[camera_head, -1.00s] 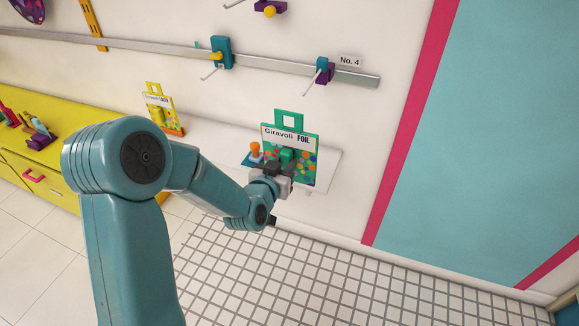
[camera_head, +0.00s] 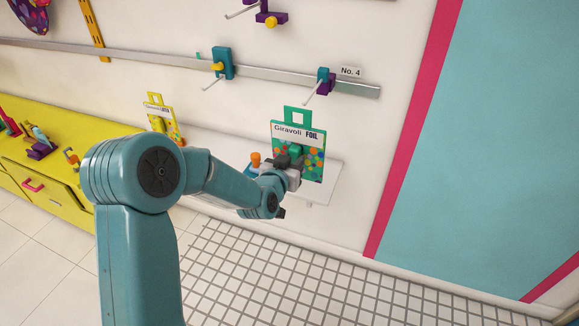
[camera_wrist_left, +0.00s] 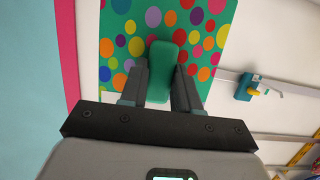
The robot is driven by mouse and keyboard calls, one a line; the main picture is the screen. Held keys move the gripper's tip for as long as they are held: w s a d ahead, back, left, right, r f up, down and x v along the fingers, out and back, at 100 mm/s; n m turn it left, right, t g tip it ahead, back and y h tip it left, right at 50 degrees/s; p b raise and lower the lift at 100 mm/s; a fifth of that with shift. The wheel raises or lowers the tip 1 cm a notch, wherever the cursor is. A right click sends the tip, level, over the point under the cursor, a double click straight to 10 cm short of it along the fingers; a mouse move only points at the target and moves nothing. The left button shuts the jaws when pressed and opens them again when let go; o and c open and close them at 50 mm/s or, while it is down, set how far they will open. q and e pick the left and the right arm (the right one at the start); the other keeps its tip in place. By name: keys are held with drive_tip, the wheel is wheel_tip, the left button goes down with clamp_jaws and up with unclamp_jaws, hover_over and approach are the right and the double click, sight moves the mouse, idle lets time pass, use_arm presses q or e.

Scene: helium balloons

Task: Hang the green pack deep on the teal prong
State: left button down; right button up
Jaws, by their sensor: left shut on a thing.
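The green pack (camera_head: 311,166) is a flat upright card with coloured dots, a "Giravoli FOIL" label and a square hanging loop on top. My left gripper (camera_head: 289,159) is shut on the green block on its face; the wrist view shows the fingers (camera_wrist_left: 161,68) on either side of that block. The pack is held below the wall rail. A teal holder (camera_head: 223,63) with a yellow knob and a thin pale prong is on the rail, up and left of the pack. A teal-and-purple holder (camera_head: 325,81) with another prong is above the pack. My right gripper is out of view.
A yellow pack (camera_head: 163,117) is at the left by the wall. A white shelf (camera_head: 323,183) with an orange-topped item (camera_head: 255,159) is behind the green pack. A purple holder (camera_head: 270,17) is higher up.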

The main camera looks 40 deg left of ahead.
sight(300, 146)
use_arm(q)
drive_tip(key=shift+w+a+r, duration=0.1)
drive_tip(key=shift+w, duration=0.15)
drive_tip(key=shift+w+a+r, duration=0.15)
drive_tip(key=shift+w, duration=0.5)
drive_tip(key=shift+w, duration=0.1)
drive_tip(key=shift+b, duration=0.5)
idle(0.4)
drive_tip(key=shift+w+a+r, duration=0.1)
drive_tip(key=shift+w+a, duration=0.15)
drive_tip(key=shift+w, duration=0.7)
drive_tip(key=shift+w, duration=0.15)
drive_tip(key=shift+w+a+r, duration=0.1)
drive_tip(key=shift+w+a, duration=0.1)
drive_tip(key=shift+w, duration=0.55)
